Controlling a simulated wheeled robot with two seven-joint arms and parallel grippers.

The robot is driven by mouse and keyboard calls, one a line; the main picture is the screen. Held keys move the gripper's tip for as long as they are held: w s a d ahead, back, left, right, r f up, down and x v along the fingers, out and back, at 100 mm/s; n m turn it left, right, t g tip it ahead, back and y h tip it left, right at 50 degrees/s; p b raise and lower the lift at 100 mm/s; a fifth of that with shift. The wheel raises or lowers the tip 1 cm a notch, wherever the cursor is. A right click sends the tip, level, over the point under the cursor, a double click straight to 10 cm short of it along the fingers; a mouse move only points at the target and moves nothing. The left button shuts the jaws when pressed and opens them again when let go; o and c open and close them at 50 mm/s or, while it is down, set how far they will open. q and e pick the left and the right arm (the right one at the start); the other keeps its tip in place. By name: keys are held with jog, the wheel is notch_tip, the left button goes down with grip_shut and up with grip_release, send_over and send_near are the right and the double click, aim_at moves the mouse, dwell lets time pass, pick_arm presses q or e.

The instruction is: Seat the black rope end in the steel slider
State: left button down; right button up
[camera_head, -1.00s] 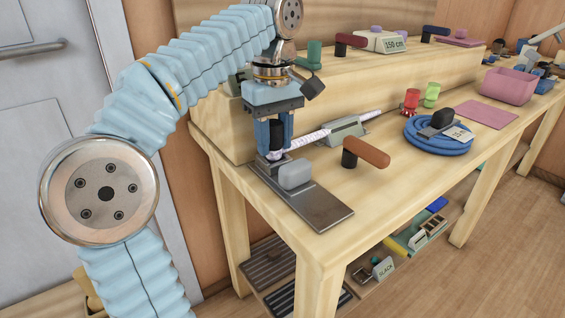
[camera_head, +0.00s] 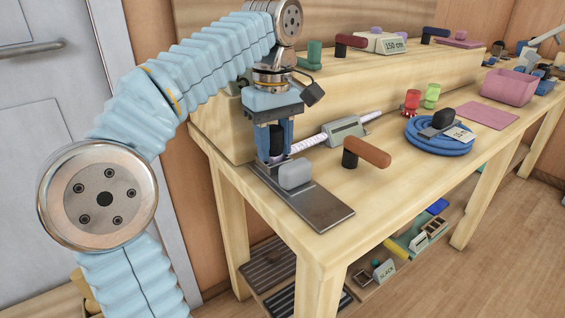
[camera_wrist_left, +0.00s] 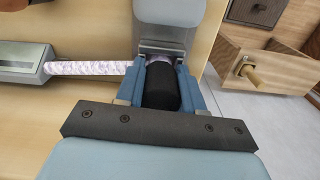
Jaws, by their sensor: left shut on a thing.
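My left gripper (camera_head: 276,150) points down over the near left corner of the bench. It is shut on the black rope end (camera_wrist_left: 161,86), a dark upright cylinder between its two blue fingers (camera_head: 277,138). The white, purple-flecked rope (camera_head: 308,142) runs from beside it to the right in the head view; it also shows in the left wrist view (camera_wrist_left: 92,68). The steel slider (camera_head: 322,212) appears to be the flat metal plate with a grey block (camera_head: 295,175) close beside the fingers. Whether the end touches or sits in it is hidden. My right gripper is not in view.
The rope passes a grey box with a display (camera_head: 345,132). A brown-handled peg (camera_head: 365,152) stands near the plate. A blue rope coil (camera_head: 438,136), red and green pieces (camera_head: 411,101) and a pink bin (camera_head: 508,86) stand farther right. A raised shelf (camera_head: 380,85) backs the bench.

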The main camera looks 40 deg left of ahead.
aim_at(274, 128)
pick_arm(q)
jog(key=c, duration=0.6)
grip_release()
notch_tip(274, 128, up, 10)
jog(key=p, duration=0.5)
jog(key=shift+p, duration=0.3)
jog(key=shift+r+p, duration=0.9)
